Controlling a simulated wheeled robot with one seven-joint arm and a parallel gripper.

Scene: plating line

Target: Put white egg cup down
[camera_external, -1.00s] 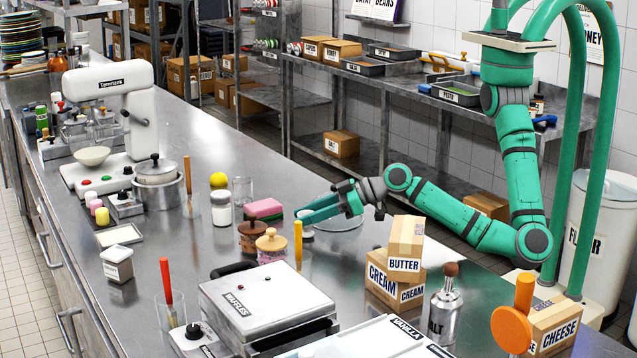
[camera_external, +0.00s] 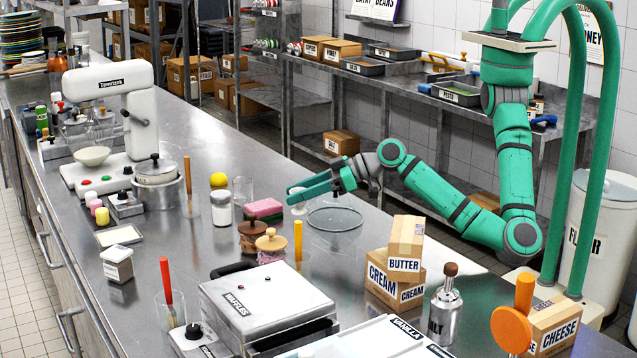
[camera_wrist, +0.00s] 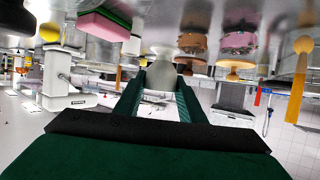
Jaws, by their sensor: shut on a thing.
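The white egg cup (camera_external: 299,208) is in my gripper (camera_external: 294,191), above the steel counter near its far edge. In the wrist view, the pale cup (camera_wrist: 160,74) shows between the two green fingers (camera_wrist: 160,92), which are shut on it. The fingers hide part of the cup in the outside view. I cannot tell exactly how high its foot is above the counter.
Butter and cream boxes (camera_external: 405,243) stand farther right.

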